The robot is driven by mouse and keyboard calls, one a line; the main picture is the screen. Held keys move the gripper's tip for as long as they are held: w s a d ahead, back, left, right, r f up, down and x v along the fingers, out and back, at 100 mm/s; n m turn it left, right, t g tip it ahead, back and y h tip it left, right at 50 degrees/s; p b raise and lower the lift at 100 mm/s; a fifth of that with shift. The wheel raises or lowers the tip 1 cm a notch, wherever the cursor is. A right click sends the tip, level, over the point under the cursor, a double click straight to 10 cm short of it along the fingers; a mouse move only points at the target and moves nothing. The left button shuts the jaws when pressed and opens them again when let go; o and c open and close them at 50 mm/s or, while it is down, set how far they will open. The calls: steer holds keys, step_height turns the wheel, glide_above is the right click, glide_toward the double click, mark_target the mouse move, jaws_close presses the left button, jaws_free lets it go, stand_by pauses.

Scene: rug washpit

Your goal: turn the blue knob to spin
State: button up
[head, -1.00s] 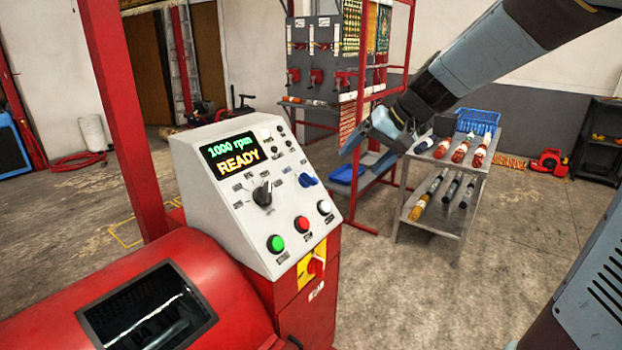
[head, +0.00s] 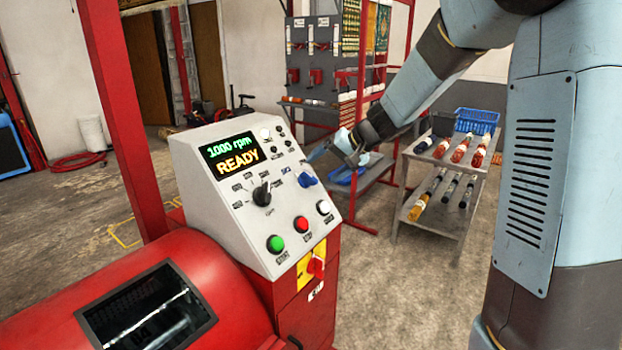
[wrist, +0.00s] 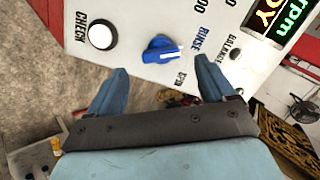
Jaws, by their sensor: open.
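The blue knob (head: 308,179) sits on the right part of the sloped light-grey control panel (head: 215,185). In the wrist view the blue knob (wrist: 160,48) has a white pointer line aimed to the right, between the labels RINSE and SPIN and nearer to neither that I can tell. My gripper (head: 325,150) is just right of the panel's upper edge, near the knob. In the wrist view my gripper's two blue fingers (wrist: 160,80) are spread wide and empty, with the knob ahead of the gap between them, not touched.
The panel also carries a black selector (head: 262,193), a green button (head: 275,244), a red button (head: 302,224) and a white button (head: 323,207). Its display (head: 231,153) reads 1000 rpm READY.

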mark_target(312, 178)
steer(key=x, duration=0.6)
steer(key=shift+w+a+f, duration=0.1)
steer(key=shift+a+f, duration=0.1)
steer(key=c, duration=1)
steer(key=shift+m, duration=0.3)
steer(key=m, duration=0.6)
steer(key=shift+d+f+y, duration=0.1)
steer(key=shift+y, duration=0.3)
steer(key=m, duration=0.5)
steer(key=shift+t, duration=0.4)
steer(key=shift+m, duration=0.4)
steer(key=shift+c, duration=0.2)
